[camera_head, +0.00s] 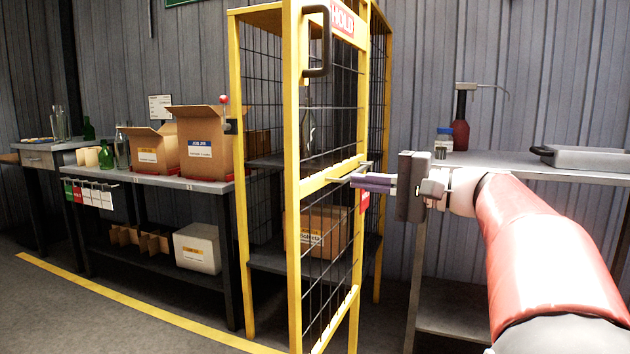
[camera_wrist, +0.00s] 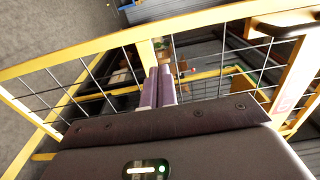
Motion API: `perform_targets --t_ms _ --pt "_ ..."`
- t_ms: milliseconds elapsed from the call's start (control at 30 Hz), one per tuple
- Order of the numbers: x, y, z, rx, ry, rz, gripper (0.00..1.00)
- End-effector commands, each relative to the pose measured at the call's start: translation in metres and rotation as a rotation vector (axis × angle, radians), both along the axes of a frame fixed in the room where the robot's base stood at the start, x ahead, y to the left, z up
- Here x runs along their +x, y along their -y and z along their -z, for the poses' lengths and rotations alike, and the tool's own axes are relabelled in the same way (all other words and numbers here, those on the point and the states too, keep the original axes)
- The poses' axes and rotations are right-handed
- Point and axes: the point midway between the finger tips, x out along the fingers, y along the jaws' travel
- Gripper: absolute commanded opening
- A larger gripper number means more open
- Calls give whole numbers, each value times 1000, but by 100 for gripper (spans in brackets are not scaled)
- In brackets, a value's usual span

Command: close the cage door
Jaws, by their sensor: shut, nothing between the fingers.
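The cage (camera_head: 236,200) has a yellow frame and black mesh. Its door (camera_head: 294,200) stands open, swung out towards me, with a gap between its free edge and the left post. A dark handle (camera_head: 318,42) is near the top of the free edge.
Boxes sit on shelves inside the cage, including a carton (camera_head: 325,232). A left bench (camera_head: 190,183) holds cartons and bottles. A grey table (camera_head: 500,163) with a tray (camera_head: 590,158) and a dark red bottle (camera_head: 460,135) stands right, close to my arm. The floor in front is clear, with a yellow line.

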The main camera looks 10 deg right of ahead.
Motion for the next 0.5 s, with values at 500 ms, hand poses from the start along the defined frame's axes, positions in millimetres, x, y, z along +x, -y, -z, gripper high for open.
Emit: perform_targets --t_ms 500 --pt "57 -70 1 0 -1 -2 0"
